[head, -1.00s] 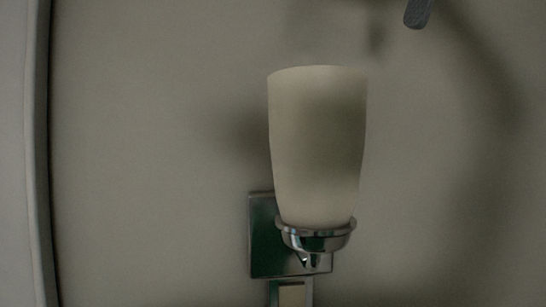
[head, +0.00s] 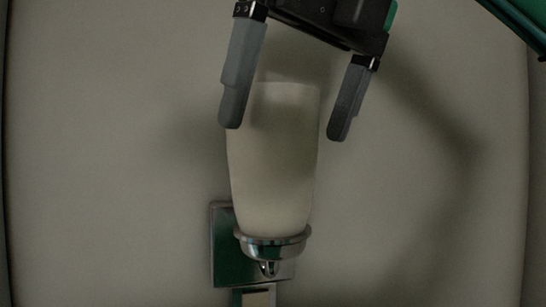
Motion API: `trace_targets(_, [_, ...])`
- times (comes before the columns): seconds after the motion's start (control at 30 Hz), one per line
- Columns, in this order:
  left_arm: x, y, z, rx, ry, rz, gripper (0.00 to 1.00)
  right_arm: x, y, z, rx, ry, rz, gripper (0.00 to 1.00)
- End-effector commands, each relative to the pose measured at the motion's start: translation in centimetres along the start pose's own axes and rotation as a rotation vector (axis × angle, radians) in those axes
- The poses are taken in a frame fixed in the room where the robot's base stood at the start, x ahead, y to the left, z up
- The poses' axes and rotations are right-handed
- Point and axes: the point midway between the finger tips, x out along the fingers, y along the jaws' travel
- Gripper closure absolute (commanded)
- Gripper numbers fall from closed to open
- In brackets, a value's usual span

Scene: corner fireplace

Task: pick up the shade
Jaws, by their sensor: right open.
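The shade (head: 272,165) is a pale, frosted cup shape that widens toward its top. It stands upright in the shiny metal holder (head: 272,243) of a wall lamp. My right gripper (head: 285,126) comes down from the top of the head view, open, with one grey finger on each side of the shade's upper part. The left finger overlaps the shade's left edge in the picture; the right finger stands a little apart from its right edge. I cannot tell whether either finger touches it. My left gripper is not in view.
The lamp's square metal back plate (head: 222,245) is fixed to the plain grey-beige wall (head: 110,150). The wall is bare on both sides of the lamp. A green and black part of my arm crosses the top right corner.

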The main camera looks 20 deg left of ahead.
Motion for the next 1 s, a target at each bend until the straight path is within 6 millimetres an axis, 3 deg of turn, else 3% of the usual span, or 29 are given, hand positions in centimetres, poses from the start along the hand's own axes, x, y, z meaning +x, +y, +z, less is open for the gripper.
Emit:
trace_targets(0.1, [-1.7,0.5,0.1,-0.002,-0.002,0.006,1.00,1.2,0.1,0.5,-0.002,0.004,0.001,0.03])
trace_targets(0.3, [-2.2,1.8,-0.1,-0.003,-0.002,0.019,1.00,3.3,0.1,0.4,0.000,0.002,0.000,0.03])
trace_targets(0.57, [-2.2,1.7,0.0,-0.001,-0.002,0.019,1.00,3.7,0.1,0.3,0.000,0.000,0.001,0.03])
trace_targets(0.6, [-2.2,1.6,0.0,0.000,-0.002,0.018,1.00,3.7,0.1,0.3,0.000,0.000,0.000,0.05])
trace_targets(0.87, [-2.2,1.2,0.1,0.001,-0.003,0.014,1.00,3.7,0.1,0.3,0.000,0.001,0.000,0.54])
trace_targets(1.0, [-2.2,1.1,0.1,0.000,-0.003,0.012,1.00,3.7,0.1,0.3,0.000,0.001,0.000,0.54])
